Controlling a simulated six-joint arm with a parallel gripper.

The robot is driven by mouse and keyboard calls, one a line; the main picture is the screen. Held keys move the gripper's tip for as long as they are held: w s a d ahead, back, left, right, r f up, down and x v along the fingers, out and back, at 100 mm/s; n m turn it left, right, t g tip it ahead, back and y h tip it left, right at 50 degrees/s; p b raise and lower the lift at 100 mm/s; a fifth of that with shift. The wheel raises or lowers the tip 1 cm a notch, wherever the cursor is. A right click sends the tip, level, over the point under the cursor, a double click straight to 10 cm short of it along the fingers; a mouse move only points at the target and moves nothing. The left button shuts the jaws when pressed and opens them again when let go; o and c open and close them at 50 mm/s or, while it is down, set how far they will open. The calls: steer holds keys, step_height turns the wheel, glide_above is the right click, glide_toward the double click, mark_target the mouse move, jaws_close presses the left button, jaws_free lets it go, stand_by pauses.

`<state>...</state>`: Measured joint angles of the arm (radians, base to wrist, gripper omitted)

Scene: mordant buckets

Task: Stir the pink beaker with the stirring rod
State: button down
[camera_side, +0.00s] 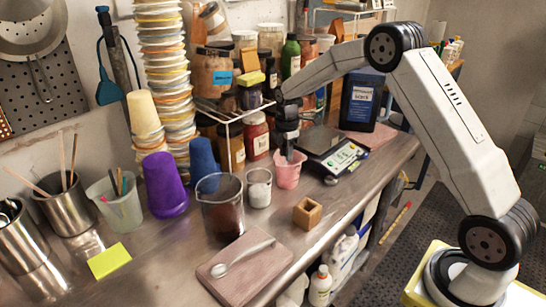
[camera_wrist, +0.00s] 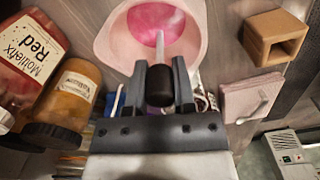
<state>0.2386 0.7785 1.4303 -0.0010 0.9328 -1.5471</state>
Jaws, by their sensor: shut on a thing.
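The pink beaker (camera_side: 287,176) stands upright on the steel bench, just left of the balance. In the wrist view the pink beaker (camera_wrist: 112,40) is at the top, with bright pink liquid inside. My gripper (camera_side: 288,143) is directly above the beaker, pointing down. In the wrist view my gripper (camera_wrist: 160,80) is shut on the black handle of the stirring rod (camera_wrist: 160,45). The rod's pale shaft reaches over the rim into the beaker, its end at the pink liquid. In the side view the rod is mostly hidden by the gripper and beaker wall.
A small glass beaker (camera_side: 259,190) and a larger beaker of dark liquid (camera_side: 222,215) stand to the left. A wooden block (camera_side: 307,213) and a board (camera_side: 240,284) with a white spoon lie in front. The balance (camera_side: 331,155) is close on the right; jars crowd behind.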

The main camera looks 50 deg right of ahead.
steer(key=shift+s, duration=0.15)
steer(key=shift+s+d, duration=0.3)
steer(key=shift+s, duration=0.15)
steer(key=shift+d, duration=0.15)
steer(key=shift+w+d, duration=0.6)
steer(key=shift+d, duration=0.25)
steer(key=shift+w+a, duration=0.4)
steer(key=shift+w, duration=0.15)
steer(key=shift+a, duration=0.1)
